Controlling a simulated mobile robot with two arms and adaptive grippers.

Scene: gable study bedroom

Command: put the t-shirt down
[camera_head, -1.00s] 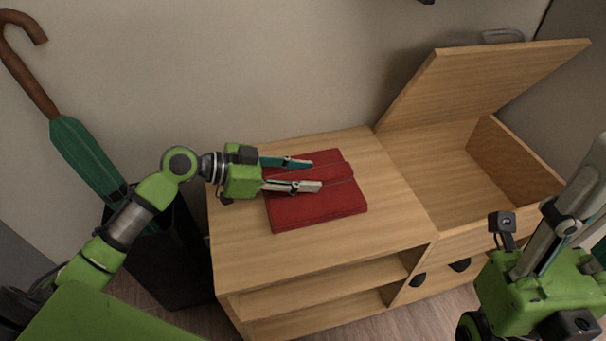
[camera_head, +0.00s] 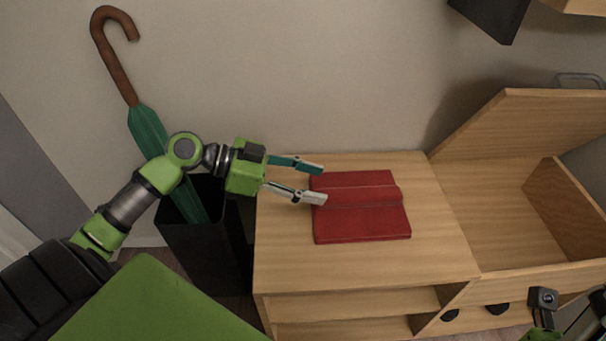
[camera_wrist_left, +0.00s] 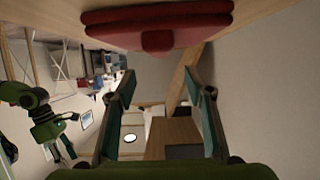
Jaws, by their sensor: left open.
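The red folded t-shirt (camera_head: 362,218) lies flat on the wooden cabinet top (camera_head: 290,255). My left gripper (camera_head: 318,183) is open and empty, its fingertips at the left edge of the t-shirt. In the left wrist view, the t-shirt (camera_wrist_left: 158,28) shows at the top, clear of the gripper's two spread fingers (camera_wrist_left: 160,85). Only a small part of my right arm shows at the lower right of the head view, and its fingers are out of frame.
A green umbrella (camera_head: 148,130) with a brown handle stands in a black bin (camera_head: 215,250) left of the cabinet. An open bench compartment (camera_head: 500,215) with a raised lid (camera_head: 530,130) adjoins on the right. The cabinet top around the t-shirt is clear.

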